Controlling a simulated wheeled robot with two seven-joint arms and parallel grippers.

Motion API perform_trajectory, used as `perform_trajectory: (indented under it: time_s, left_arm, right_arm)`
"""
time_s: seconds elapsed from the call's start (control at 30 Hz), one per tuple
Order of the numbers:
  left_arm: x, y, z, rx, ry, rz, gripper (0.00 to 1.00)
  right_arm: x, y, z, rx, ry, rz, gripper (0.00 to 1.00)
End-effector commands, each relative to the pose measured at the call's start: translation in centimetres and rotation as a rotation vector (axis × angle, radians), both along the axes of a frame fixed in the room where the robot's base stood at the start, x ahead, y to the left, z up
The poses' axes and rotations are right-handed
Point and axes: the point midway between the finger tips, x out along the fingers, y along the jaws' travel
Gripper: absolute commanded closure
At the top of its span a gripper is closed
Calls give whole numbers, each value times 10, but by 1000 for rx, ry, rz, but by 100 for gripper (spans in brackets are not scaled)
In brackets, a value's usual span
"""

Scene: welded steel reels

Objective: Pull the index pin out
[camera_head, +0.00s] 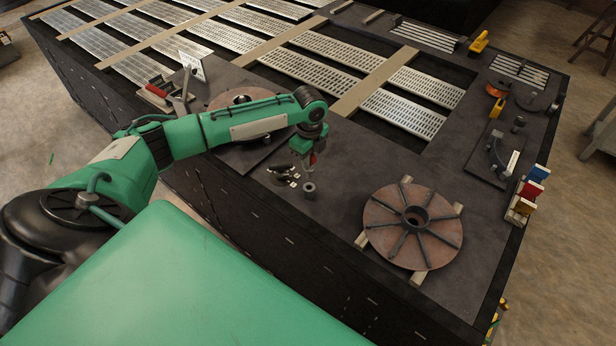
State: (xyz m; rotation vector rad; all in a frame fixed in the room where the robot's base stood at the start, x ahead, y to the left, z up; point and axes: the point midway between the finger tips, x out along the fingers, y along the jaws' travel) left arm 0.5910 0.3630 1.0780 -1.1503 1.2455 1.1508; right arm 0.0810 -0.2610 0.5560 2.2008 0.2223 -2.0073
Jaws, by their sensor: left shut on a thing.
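My left gripper (308,160) hangs pointing down over the near part of the table, at the end of the green arm. It is shut on a small red piece (313,159), which I take to be the index pin; the fingers hide most of it. Just below stands a short grey hollow cylinder (309,190) on the dark plate. At this size I cannot tell whether the pin's lower end is still inside anything. My right gripper is not in view.
A reel disc with ribs (388,234) lies on wooden blocks to the right. Another brown disc (226,98) is partly hidden behind my arm. Small black and white parts (281,171) lie left of the cylinder. Slotted metal grates (330,47) fill the far table.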

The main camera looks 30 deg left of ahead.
Motion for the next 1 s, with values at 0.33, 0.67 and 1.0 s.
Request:
perform_trajectory:
  time_s: [0.33,0.67,1.0]
  left_arm:
    - [0,0,18,0,-1,0,100]
    - [1,0,35,0,-2,1,100]
    - [0,0,37,0,0,0,100]
  right_arm:
    - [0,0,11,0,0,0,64]
    - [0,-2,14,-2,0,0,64]
    - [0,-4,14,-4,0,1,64]
